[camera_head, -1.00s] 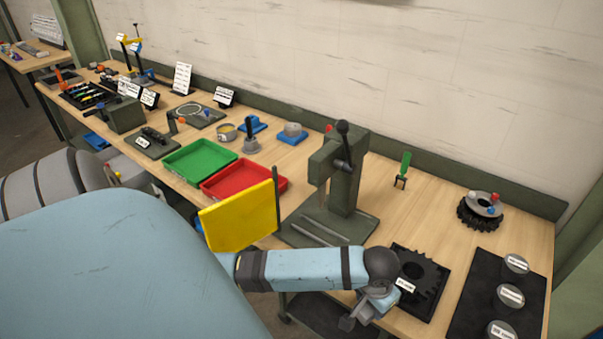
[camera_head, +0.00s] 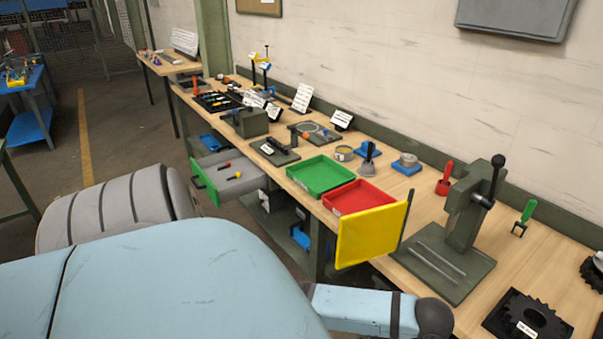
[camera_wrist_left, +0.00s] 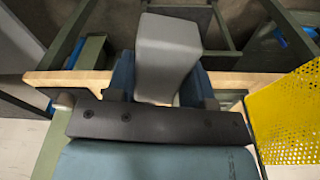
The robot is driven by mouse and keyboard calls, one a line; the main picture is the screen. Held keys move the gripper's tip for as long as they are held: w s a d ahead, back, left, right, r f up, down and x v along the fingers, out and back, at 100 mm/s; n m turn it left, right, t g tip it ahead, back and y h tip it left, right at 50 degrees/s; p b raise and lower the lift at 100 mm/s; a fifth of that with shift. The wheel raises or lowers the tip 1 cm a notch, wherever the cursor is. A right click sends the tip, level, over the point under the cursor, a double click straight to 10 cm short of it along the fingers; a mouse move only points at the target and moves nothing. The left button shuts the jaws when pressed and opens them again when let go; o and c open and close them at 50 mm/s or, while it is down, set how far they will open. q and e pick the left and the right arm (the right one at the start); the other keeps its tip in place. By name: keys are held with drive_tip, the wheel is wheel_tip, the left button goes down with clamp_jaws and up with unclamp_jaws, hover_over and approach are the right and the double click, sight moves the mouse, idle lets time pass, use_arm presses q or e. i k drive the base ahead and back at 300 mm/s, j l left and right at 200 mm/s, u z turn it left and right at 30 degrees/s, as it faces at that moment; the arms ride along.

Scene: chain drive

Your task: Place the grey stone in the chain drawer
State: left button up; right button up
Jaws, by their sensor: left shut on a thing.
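The grey stone (camera_wrist_left: 166,48) is a smooth, blocky piece in the left wrist view. My left gripper (camera_wrist_left: 160,84) is shut on it, with a dark blue finger on each side. In the head view the left gripper is out of the picture and so is the stone. An open drawer with a green front (camera_head: 204,182) shows in the head view, under the bench's left part. Small red and yellow-handled tools lie in it, and its lower left part is partly covered. I cannot tell whether it is the chain drawer. My right gripper is not in view.
A yellow panel (camera_head: 371,236) juts out at the bench's front edge; it also shows in the left wrist view (camera_wrist_left: 286,117). Green (camera_head: 320,177) and red (camera_head: 358,198) trays sit behind it. A dark green press (camera_head: 463,225) stands to the right.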

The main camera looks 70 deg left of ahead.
sight(222, 178)
drive_tip(key=j+u, duration=0.1)
drive_tip(key=u, duration=1.3)
drive_tip(key=i+j+u, duration=0.25)
drive_tip(key=i+j, duration=1.8)
drive_tip(key=j, duration=0.25)
drive_tip(key=i+j, duration=0.75)
drive_tip(key=j, duration=0.05)
